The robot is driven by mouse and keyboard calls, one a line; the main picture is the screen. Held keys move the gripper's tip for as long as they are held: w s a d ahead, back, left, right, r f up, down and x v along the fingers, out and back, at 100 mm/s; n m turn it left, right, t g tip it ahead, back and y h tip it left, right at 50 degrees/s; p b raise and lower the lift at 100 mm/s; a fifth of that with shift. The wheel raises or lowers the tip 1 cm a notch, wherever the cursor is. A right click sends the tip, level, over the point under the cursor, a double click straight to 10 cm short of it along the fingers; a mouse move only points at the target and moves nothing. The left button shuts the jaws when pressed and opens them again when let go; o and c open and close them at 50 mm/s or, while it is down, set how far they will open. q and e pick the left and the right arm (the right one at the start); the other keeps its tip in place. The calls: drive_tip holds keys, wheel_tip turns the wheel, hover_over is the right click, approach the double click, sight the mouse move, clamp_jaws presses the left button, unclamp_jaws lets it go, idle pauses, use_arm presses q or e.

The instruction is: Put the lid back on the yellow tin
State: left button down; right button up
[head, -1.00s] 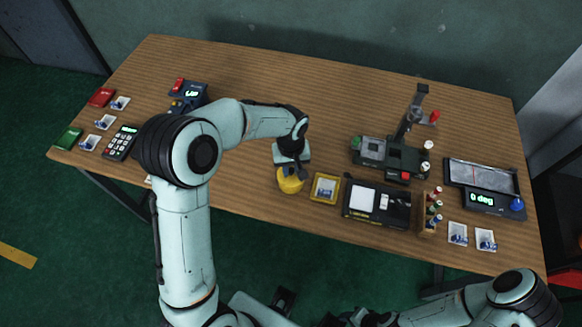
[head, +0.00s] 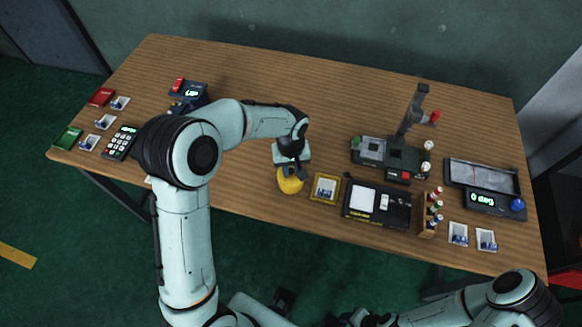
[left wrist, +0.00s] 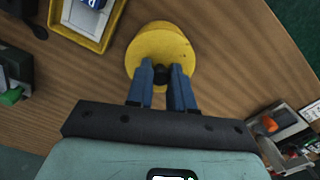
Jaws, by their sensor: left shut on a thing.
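The yellow tin (head: 290,185) stands near the front edge of the table, left of the yellow-framed tray. My left gripper (head: 293,172) is right above it, pointing down. In the left wrist view the blue fingers (left wrist: 165,75) are shut on the black knob of the yellow lid (left wrist: 160,48). The lid lies over the tin in this view; whether it touches the rim or is slightly above cannot be told. My right arm comes in at the lower right; its gripper, at the bottom edge, is too dark and cut off to read.
A yellow-framed tray (head: 314,195) and a black case (head: 365,216) stand close right of the tin. Further right are a green device (head: 385,157), a bottle rack (head: 427,227) and a display unit (head: 480,200). The table (head: 310,90) behind is clear.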

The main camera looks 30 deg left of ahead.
use_arm(q)
drive_tip(key=shift+f, duration=0.1)
use_arm(e)
drive_tip(key=shift+s+f, duration=0.1)
drive_tip(key=shift+f, duration=0.05)
idle(0.4)
use_arm(q)
drive_tip(key=shift+c, duration=2.2)
unclamp_jaws()
drive_tip(key=shift+r+p, duration=1.2)
drive_tip(key=shift+r, duration=1.15)
drive_tip(key=shift+r+p, duration=0.55)
drive_tip(key=shift+r, duration=0.65)
use_arm(e)
drive_tip(key=w+r, duration=0.2)
drive_tip(key=r, duration=0.2)
drive_tip(key=shift+w+r, duration=0.25)
drive_tip(key=shift+w, duration=0.15)
use_arm(q)
clamp_jaws()
